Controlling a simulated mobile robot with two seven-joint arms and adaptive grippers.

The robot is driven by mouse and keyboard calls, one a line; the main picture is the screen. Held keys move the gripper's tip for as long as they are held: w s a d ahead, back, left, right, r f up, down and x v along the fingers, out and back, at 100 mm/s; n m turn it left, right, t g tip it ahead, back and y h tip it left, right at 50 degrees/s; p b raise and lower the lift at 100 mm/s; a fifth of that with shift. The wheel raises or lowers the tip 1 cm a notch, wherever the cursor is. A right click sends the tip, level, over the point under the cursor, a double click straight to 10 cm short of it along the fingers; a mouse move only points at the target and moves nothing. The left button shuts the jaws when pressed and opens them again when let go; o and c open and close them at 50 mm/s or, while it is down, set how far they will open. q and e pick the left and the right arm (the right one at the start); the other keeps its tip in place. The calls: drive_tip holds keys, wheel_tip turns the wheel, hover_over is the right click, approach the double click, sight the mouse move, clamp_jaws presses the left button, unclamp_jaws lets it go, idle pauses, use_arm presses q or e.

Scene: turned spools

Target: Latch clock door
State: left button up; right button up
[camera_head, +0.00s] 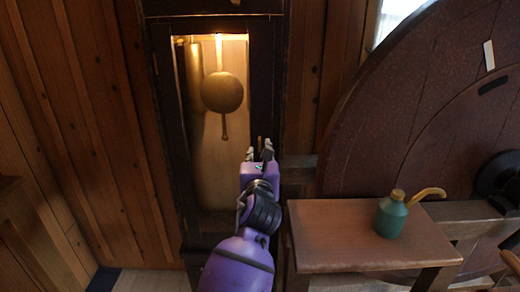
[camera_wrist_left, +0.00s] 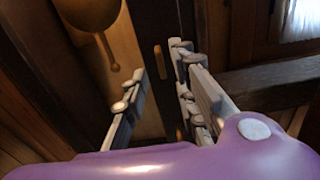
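The clock is a tall dark case with a narrow door (camera_head: 264,85). Its lit opening shows a round brass pendulum (camera_head: 222,92), which also shows in the left wrist view (camera_wrist_left: 88,12). The door looks shut or nearly shut; I cannot tell whether it is latched. In the left wrist view, a small upright brass piece (camera_wrist_left: 157,61), perhaps the latch, sits on the dark frame beyond the fingers. My purple left gripper (camera_head: 260,153) is at the door's right edge, its fingers apart and empty in the left wrist view (camera_wrist_left: 165,100). My right gripper is not in view.
A small wooden table (camera_head: 345,238) stands close to the right of my left arm, with a green can (camera_head: 390,215) on it. A large dark red wheel (camera_head: 400,120) stands behind. A plank wall (camera_head: 90,120) is at left.

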sight(260, 143)
use_arm(q)
drive_tip(key=shift+w, duration=2.2)
clamp_jaws()
